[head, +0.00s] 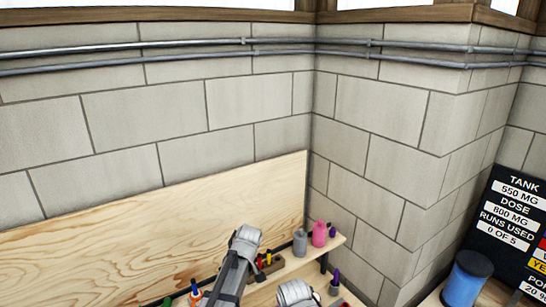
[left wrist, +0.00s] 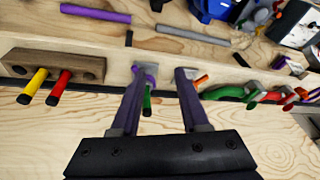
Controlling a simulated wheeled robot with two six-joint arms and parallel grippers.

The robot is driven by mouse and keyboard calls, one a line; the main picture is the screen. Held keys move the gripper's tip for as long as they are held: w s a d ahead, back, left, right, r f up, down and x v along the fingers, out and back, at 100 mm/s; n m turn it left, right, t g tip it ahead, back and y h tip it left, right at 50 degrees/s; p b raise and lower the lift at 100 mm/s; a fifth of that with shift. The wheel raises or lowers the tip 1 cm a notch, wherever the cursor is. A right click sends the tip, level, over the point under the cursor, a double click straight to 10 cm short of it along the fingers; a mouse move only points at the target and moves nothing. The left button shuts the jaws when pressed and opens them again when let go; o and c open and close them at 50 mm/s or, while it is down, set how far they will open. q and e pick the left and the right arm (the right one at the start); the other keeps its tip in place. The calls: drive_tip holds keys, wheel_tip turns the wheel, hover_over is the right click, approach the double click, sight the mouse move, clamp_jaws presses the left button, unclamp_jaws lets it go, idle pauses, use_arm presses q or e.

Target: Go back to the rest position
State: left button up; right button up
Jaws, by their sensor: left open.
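My left gripper (left wrist: 167,75) is open in the left wrist view, its two dark fingers spread over the edge of a wooden shelf. A green-handled piece (left wrist: 147,105) shows between the fingers, close to the left one; I cannot tell whether they touch. In the head view, grey and white parts of my arms come up at the bottom centre, but no fingertips can be made out there. My right gripper is not identifiable in either view.
A wooden block (left wrist: 52,62) holds yellow and red handles. Green and red tools (left wrist: 260,95) hang at right. The head view shows a wooden backboard (head: 150,240), a grey bottle (head: 300,243), a pink bottle (head: 319,234), a blue cylinder (head: 467,278) and a black sign (head: 510,235).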

use_arm(q)
drive_tip(key=s+a+f+m+h, duration=0.1)
drive_tip(key=s+a+m+h, duration=0.2)
drive_tip(key=s+m, duration=1.05)
drive_tip(key=s+d+f+b, duration=0.2)
drive_tip(key=d+f+b, duration=0.1)
drive_tip(key=f+b, duration=0.4)
drive_tip(key=s+d+f+g+b, duration=0.1)
drive_tip(key=s+d+f+b, duration=0.2)
drive_tip(key=f+b, duration=0.5)
drive_tip(key=s+d+f+y+b, duration=0.1)
drive_tip(key=s+d+f+b, duration=0.1)
drive_tip(key=d+f+b, duration=0.2)
wheel_tip(320, 180, down, 3)
drive_tip(key=m+b, duration=0.1)
drive_tip(key=b, duration=0.2)
drive_tip(key=shift+s+d+f, duration=0.15)
drive_tip(key=shift+s+d, duration=0.15)
